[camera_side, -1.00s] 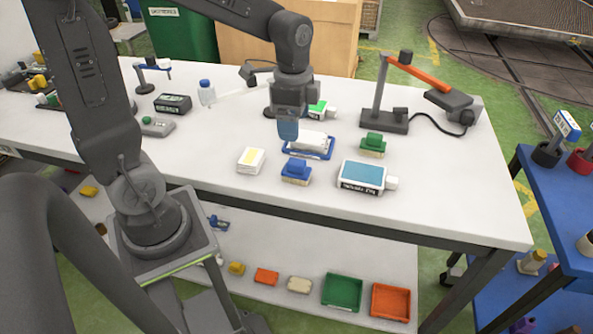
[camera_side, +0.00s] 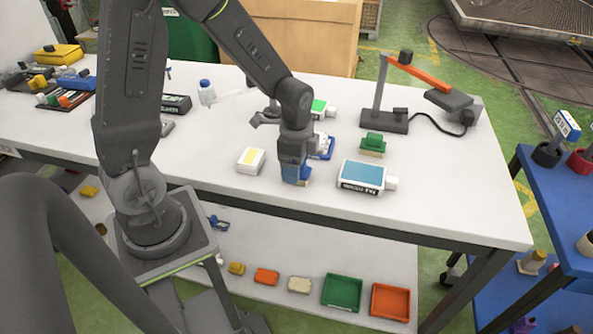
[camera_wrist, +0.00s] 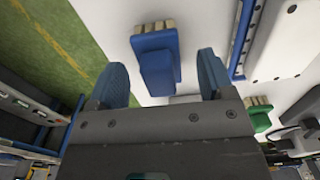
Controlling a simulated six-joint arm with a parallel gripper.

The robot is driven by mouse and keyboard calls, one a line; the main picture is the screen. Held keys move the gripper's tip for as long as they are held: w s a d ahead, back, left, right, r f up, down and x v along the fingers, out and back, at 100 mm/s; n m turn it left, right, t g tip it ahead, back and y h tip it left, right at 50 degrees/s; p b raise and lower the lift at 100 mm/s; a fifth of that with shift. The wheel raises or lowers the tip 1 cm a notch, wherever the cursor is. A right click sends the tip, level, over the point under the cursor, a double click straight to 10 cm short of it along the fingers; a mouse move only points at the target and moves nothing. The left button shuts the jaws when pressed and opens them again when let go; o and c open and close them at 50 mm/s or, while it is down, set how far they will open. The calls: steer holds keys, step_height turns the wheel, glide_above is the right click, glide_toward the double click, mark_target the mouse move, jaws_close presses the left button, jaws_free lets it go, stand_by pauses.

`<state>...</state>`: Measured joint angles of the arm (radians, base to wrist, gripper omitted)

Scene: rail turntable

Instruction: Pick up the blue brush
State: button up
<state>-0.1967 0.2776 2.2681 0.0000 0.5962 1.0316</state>
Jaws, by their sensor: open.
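The blue brush (camera_wrist: 157,58) has a blue handle block and pale bristles. In the wrist view it lies on the white bench, ahead of and between my two blue fingers, with a gap on each side. In the side view my gripper (camera_side: 291,173) hangs pointing down right at the brush (camera_side: 305,174) and hides most of it; only its right edge shows. My gripper (camera_wrist: 163,78) is open and holds nothing. Whether the fingers reach down beside the brush or stay above it is hard to tell.
A blue-faced box (camera_side: 362,176) and a green brush (camera_side: 373,144) lie right. A blue-edged tray (camera_side: 326,149) is close behind. A lamp-like stand (camera_side: 378,122) is at the back right.

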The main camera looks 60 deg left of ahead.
steer(key=shift+f, duration=0.9)
steer(key=c, duration=1)
steer(key=shift+r, duration=0.15)
steer(key=shift+r, duration=0.6)
step_height(320, 180, up, 3)
steer(key=shift+f, duration=0.1)
steer(key=s+a+r, duration=0.2)
steer(key=a, duration=0.1)
steer(key=s+a+r, duration=0.2)
steer(key=a, duration=0.1)
steer(key=s+a+r, duration=0.2)
steer(key=a, duration=0.1)
steer(key=shift+s+a+r, duration=0.25)
steer(key=shift+a+r, duration=0.15)
